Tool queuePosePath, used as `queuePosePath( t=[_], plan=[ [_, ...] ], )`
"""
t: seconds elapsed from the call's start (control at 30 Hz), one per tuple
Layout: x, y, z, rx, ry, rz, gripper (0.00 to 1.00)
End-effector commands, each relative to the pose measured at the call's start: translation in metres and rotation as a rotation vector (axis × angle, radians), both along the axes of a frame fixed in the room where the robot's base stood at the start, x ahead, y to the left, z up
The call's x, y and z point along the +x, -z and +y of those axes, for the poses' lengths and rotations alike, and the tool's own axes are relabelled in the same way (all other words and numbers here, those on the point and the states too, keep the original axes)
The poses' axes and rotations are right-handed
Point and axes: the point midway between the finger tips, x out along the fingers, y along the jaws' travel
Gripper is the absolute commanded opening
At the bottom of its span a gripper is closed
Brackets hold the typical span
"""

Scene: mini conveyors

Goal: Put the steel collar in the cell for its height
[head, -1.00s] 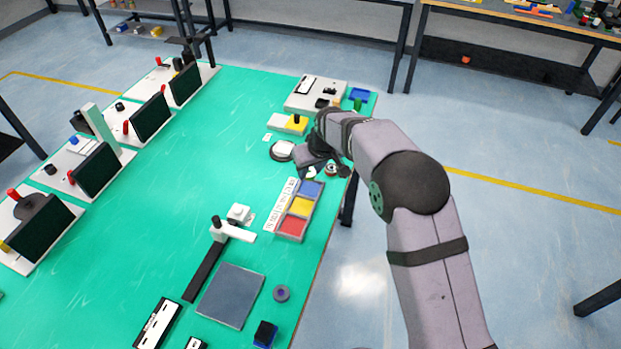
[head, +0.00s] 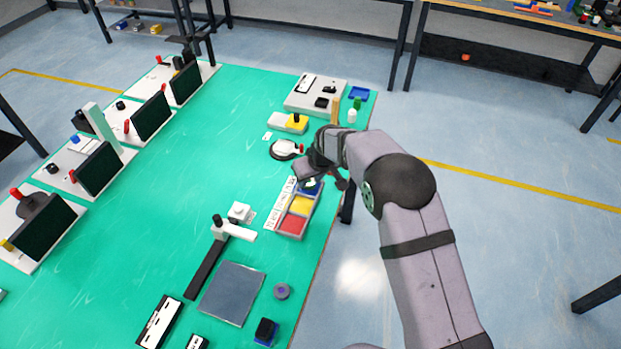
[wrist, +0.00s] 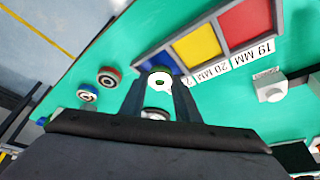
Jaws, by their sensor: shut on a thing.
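My gripper (head: 312,183) is over the blue end of the three-cell tray (head: 277,232). In the wrist view its fingers (wrist: 160,82) are shut on the pale steel collar (wrist: 152,79), with green showing through its hole. The collar appears just at the edge of the blue cell (wrist: 147,68); I cannot tell its height above it. The yellow cell (head: 301,206) and red cell (head: 292,225) look empty. Labels beside the tray (wrist: 240,60) read 19 MM at red and 20 MM at yellow; the one at blue is partly hidden.
A red-rimmed ring (wrist: 108,77) and another ring (wrist: 88,95) lie on the green table near the tray. A round dark-based device (head: 284,150) stands behind it. The table's middle is clear.

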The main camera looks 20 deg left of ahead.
Motion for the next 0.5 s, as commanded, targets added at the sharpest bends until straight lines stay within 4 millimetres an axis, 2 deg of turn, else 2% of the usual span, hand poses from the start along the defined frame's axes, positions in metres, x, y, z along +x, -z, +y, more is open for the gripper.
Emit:
queuePosePath(
  t=[0.5],
  plan=[
    [0.0003,0.0105,0.0002,0.001,0.0,-0.001,0.02]
  ],
)
